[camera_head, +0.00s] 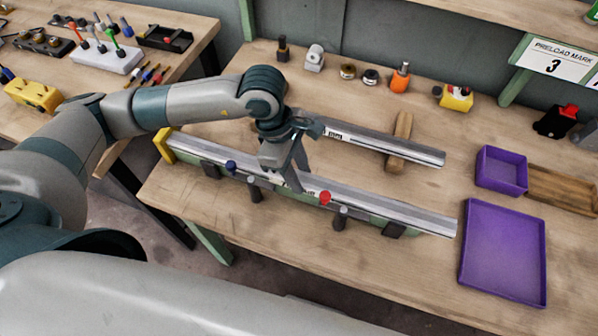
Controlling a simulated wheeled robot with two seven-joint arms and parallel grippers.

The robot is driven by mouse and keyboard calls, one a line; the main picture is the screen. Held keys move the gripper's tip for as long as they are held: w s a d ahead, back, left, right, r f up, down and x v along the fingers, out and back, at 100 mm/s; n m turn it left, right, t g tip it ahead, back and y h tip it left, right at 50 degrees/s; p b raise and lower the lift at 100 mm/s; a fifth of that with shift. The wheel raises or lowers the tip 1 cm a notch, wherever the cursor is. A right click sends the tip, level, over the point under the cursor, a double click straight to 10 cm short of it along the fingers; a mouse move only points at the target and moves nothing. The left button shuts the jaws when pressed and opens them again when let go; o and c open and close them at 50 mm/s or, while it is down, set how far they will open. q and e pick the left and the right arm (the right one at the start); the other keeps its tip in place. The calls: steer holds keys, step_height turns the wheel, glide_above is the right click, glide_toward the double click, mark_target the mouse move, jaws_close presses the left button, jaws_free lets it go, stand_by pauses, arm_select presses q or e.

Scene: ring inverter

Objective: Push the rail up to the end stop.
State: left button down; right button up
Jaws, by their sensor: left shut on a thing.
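A long silver rail (385,208) lies in a green fixture on the bench, running from upper left to lower right. A yellow end stop (163,146) stands at the fixture's left end. The rail's left end is close to it; I cannot tell whether they touch. My left gripper (294,184) reaches down to the middle of this rail and is shut on it, its fingers partly hiding that stretch. A second silver rail (385,146) lies behind, across a wooden block (401,140). My right gripper is out of view.
A blue knob (231,166), a red knob (325,197) and dark upright handles (341,217) stand along the fixture. Purple trays (502,299) sit at the right. Small parts and an orange bottle (400,79) line the back. The bench front left is clear.

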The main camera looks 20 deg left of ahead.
mark_target(300, 178)
arm_select(q)
steer(key=c, duration=1.2)
jaws_free()
steer(key=shift+r, duration=0.15)
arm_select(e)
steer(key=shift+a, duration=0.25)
arm_select(q)
steer(key=shift+a+r, duration=0.25)
steer(key=shift+r, duration=0.3)
steer(key=shift+b+v, duration=0.6)
steer(key=shift+v, duration=0.6)
steer(key=v, duration=0.3)
steer(key=shift+b, duration=0.4)
steer(key=b+v, duration=0.2)
steer(key=v, duration=0.8)
steer(key=shift+r, duration=0.3)
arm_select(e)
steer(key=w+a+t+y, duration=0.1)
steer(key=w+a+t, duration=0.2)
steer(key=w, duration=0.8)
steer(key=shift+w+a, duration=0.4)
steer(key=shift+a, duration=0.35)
